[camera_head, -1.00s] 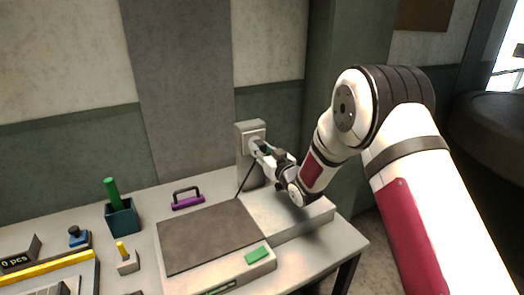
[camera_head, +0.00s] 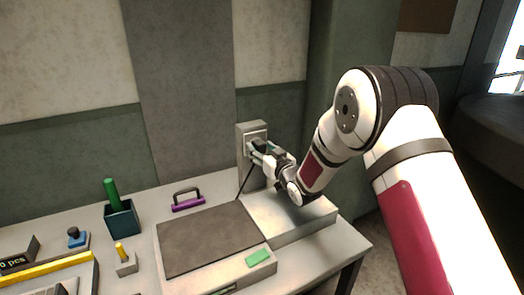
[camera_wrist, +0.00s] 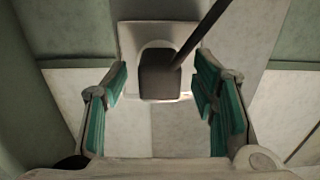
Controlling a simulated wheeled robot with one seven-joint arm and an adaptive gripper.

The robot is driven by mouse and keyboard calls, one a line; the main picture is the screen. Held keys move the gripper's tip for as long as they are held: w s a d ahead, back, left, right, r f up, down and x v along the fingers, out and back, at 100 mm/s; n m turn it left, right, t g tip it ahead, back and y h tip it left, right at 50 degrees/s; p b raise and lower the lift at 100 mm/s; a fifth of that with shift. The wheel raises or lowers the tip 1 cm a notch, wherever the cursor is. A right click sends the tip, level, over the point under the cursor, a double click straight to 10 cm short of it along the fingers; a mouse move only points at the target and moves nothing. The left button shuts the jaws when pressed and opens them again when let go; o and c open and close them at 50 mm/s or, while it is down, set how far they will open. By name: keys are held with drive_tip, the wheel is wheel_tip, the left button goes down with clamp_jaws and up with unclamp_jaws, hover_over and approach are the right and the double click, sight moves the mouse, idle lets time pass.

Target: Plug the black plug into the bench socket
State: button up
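The black plug (camera_head: 258,146) sits at the face of the bench socket (camera_head: 250,130), a light grey box standing at the back of the bench. In the wrist view, the plug (camera_wrist: 160,76) covers the middle of the round recess in the square socket plate (camera_wrist: 129,42). It looks seated, but its pins are hidden. Its dark cable (camera_wrist: 203,32) runs from the plug to the upper right there. My gripper (camera_wrist: 164,84) is open, with its teal-padded fingers spread on either side of the plug and gaps showing. In the head view, my gripper (camera_head: 266,155) is just in front of the socket.
The light equipment block with a dark mat (camera_head: 205,238) and a green pad (camera_head: 258,257) lies below my arm. A purple-handled item (camera_head: 188,202), a teal cup (camera_head: 122,218) and a yellow-topped piece (camera_head: 122,252) stand to the left. The wall is close behind the socket.

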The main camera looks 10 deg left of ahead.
drive_tip(key=v, duration=1.2)
